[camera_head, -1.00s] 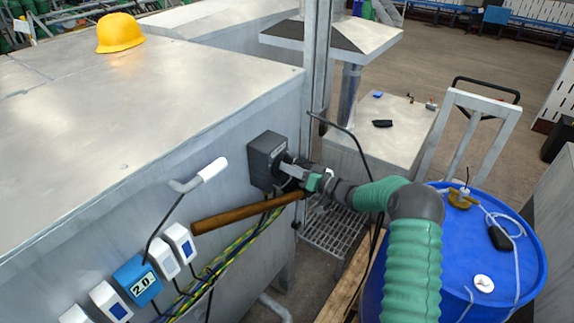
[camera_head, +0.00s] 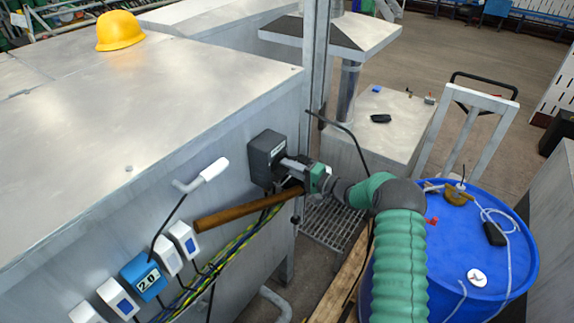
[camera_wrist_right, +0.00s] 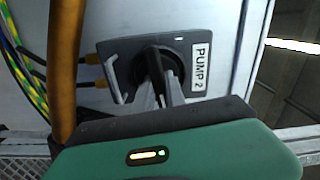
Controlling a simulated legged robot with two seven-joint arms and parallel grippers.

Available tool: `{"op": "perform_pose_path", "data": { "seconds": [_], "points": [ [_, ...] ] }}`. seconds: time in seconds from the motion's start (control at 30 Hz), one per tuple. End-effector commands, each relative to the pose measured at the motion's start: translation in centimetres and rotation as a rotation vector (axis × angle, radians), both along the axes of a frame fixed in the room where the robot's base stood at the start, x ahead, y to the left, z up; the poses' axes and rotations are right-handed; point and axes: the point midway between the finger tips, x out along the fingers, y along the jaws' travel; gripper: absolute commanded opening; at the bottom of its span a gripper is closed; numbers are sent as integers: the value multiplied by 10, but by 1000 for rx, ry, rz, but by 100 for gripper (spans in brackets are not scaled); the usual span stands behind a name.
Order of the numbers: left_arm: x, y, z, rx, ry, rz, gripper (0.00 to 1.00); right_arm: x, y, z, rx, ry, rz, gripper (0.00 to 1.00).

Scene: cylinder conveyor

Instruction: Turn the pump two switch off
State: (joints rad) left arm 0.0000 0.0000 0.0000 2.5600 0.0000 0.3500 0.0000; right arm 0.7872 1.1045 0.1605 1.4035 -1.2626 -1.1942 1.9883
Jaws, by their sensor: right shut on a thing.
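The pump two switch is a dark grey box (camera_head: 266,156) on the side wall of the large metal cabinet. In the right wrist view the box (camera_wrist_right: 118,62) carries a white "PUMP 2" label (camera_wrist_right: 200,68) and a black rotary knob (camera_wrist_right: 153,62). My right gripper (camera_head: 287,166) reaches the front of the box. In the right wrist view its two grey fingers (camera_wrist_right: 160,92) are shut on the knob, one on each side. The fingers partly hide the knob, so its exact setting is hard to read. My left gripper is not in view.
A brown pipe (camera_head: 235,213) and yellow-green cables (camera_head: 225,258) run close below the switch. A white-gripped lever (camera_head: 205,175) sticks out to the left. A blue drum (camera_head: 475,255) stands at the right. A yellow helmet (camera_head: 119,31) lies on the cabinet (camera_head: 130,100).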

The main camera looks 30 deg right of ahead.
Motion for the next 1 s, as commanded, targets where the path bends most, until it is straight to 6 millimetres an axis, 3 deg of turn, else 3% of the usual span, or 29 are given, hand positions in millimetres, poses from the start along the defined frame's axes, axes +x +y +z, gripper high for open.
{"op": "perform_pose_path", "data": {
  "seconds": [0.33,0.83,0.87,1.0],
  "points": [
    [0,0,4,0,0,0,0,1,-3,4,116,39,-7,0],
    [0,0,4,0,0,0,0,1,-4,2,133,49,-8,0],
    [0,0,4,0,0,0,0,1,-4,2,133,49,-8,18],
    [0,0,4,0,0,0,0,1,-3,1,133,51,-7,36]
  ]
}}
